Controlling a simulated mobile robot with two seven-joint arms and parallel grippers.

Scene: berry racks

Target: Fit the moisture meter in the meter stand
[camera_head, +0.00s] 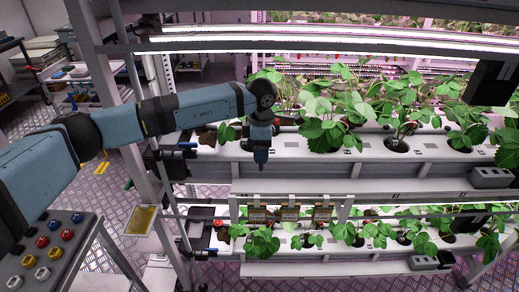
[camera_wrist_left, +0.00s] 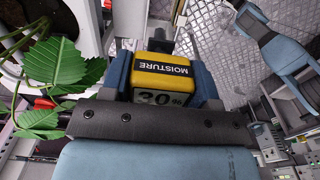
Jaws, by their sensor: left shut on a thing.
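The moisture meter (camera_wrist_left: 163,76) is a yellow block with a black "MOISTURE" label and a "30 %" display. It fills the middle of the left wrist view, between the blue-grey fingers of my left gripper (camera_wrist_left: 160,85), which is shut on it. A dark part extends beyond its far end. In the head view my left gripper (camera_head: 261,157) hangs in front of the upper white planting channel (camera_head: 350,172), pointing down. The meter is not clearly visible there. I cannot pick out the meter stand for certain in either view. My right gripper is not in view.
Strawberry plants (camera_head: 325,115) fill the channel behind my left gripper, and leaves (camera_wrist_left: 62,72) are close beside it. A rack post (camera_head: 110,90) stands left. A button panel (camera_head: 45,255) is at lower left.

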